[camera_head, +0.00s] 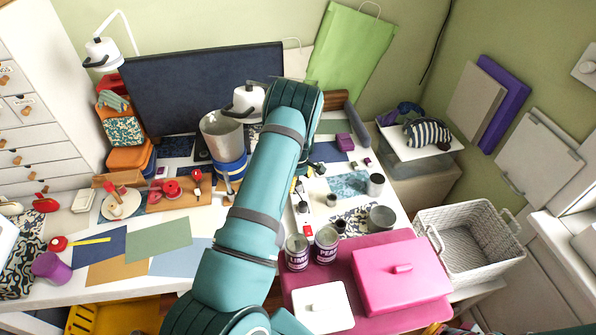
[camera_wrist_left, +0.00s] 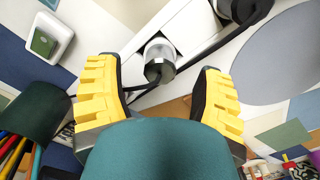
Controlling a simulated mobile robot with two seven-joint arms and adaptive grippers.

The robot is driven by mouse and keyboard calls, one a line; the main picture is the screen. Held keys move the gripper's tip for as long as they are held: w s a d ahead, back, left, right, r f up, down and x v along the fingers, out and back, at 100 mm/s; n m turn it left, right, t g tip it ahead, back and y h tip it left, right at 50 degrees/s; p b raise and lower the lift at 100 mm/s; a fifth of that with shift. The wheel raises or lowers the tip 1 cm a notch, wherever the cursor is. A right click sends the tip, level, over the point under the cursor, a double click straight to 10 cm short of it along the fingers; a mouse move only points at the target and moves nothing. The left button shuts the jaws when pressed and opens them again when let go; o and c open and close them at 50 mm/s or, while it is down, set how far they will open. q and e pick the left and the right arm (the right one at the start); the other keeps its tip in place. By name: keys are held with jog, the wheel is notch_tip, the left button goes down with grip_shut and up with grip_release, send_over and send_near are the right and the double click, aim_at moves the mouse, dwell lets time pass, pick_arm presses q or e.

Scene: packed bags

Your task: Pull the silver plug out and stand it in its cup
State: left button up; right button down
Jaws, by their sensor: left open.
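The silver plug (camera_wrist_left: 159,52) is a short metal cylinder seated against a white strip (camera_wrist_left: 185,32) in the left wrist view, with a black cable at its near end. My left gripper (camera_wrist_left: 160,76) is open, its two yellow fingers on either side of the plug with clear gaps. Nothing is held. In the head view the teal left arm hides the plug and nearly all of that gripper. Small metal cups (camera_head: 331,200) stand right of the arm; I cannot tell which belongs to the plug. My right gripper is not in view.
A dark green pencil cup (camera_wrist_left: 38,108) stands left of the fingers. Paint tins (camera_head: 297,252), a pink box (camera_head: 402,275) and a white basket (camera_head: 470,240) lie to the right. Paper sheets (camera_head: 158,240) cover the desk at left. A dark panel (camera_head: 195,90) stands behind.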

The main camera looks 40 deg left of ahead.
pick_arm(q)
jog(key=shift+f, duration=1.55)
grip_shut()
jog(key=c, duration=0.7)
grip_release()
grip_shut()
jog(key=shift+r, duration=0.35)
jog(key=shift+r+p, duration=0.3)
jog(key=shift+r, duration=0.05)
jog(key=shift+r+p, duration=0.9)
jog(key=shift+r, duration=0.9)
